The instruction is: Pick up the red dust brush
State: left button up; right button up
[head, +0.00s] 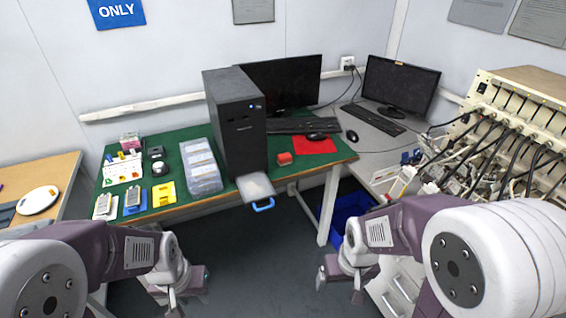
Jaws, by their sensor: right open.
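A small red block-like thing (284,158) lies on the green table top (225,200), right of the black computer tower and near the front edge. It is the likeliest red dust brush, but it is too small to make out bristles or a handle. My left gripper (189,289) is low at the bottom left, in front of the table and apart from the red thing. Its fingers look parted and empty. My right gripper (339,287) is open and empty at the bottom middle, also well short of the red thing.
A red mat (314,145) lies behind the red thing. The black tower (237,120) stands left of it. A tray with a blue handle (262,204) juts over the front edge. A clear box (201,168) stands further left. A cabled rack (510,130) fills the right.

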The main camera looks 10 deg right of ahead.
aim_at(283, 160)
jog(key=i+l+u, duration=0.4)
jog(key=l+u, duration=0.15)
jog(key=i+l+u, duration=0.25)
jog(key=l+u, duration=0.3)
jog(key=i+l+u, duration=0.1)
jog(key=l+u, duration=0.15)
jog(key=l, duration=0.25)
jog(key=l+u, duration=0.3)
jog(key=i+l, duration=0.05)
jog(key=l, duration=0.05)
